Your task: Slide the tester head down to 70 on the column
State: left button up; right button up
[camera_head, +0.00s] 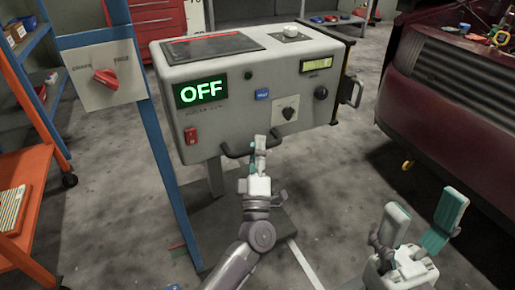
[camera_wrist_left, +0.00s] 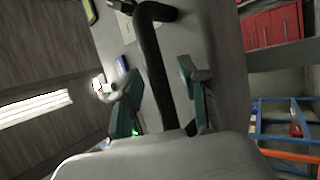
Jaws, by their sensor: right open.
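The tester head (camera_head: 250,90) is a grey box on a column (camera_head: 215,175), with a green "OFF" display (camera_head: 201,91). A black bar handle (camera_head: 236,152) runs along its lower front edge. My left gripper (camera_head: 260,146) is at this handle. In the left wrist view, the handle (camera_wrist_left: 153,60) passes between the two teal-padded fingers of my left gripper (camera_wrist_left: 158,95); whether they press on it is unclear. My right gripper (camera_head: 423,222) is open and empty, low at the right, away from the tester. No height scale is readable on the column.
A blue post with a red rotary switch (camera_head: 106,78) stands just left of the tester. An orange cart (camera_head: 25,195) is at far left. A dark red car (camera_head: 450,80) fills the right. Grey floor (camera_head: 350,170) is clear between tester and car.

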pick_arm(q)
jog(key=shift+s, duration=0.1)
jog(key=v, duration=1.2)
